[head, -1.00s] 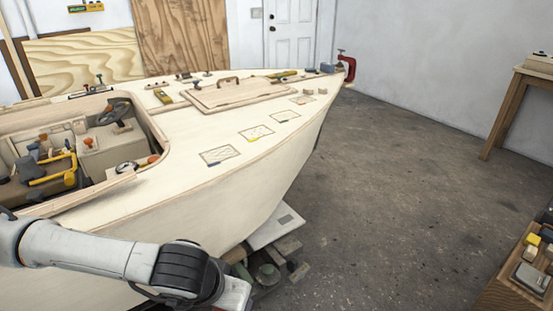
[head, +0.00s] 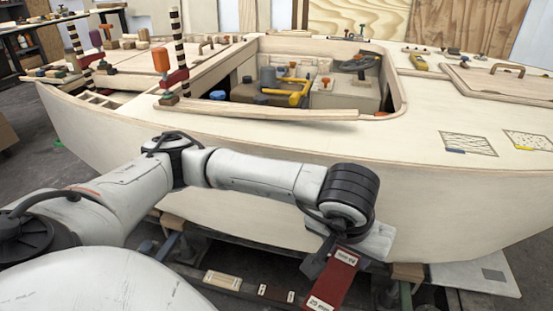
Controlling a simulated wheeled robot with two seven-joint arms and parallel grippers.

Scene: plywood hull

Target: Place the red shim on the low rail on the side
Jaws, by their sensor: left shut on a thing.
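My left gripper (head: 326,254) hangs at the lower middle of the head view, beside the hull's outer side. It is shut on the red shim (head: 336,280), a flat red piece with white labels, one seeming to read 25 mm. The shim slants down toward the bottom edge of the picture. A low dark rail (head: 250,290) runs along the foot of the hull, left of and below the gripper. A cream labelled piece (head: 222,280) and small dark red pieces with white marks (head: 275,293) lie along it. Whether the shim touches the rail cannot be told. My right gripper is out of view.
The plywood hull (head: 270,180) fills the middle, with an open cockpit holding a yellow-handled tool (head: 292,92). A loose wooden strip (head: 260,113) lies on the near deck edge. Striped posts with red blocks (head: 177,78) stand at left. Support blocks (head: 407,272) sit under the hull.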

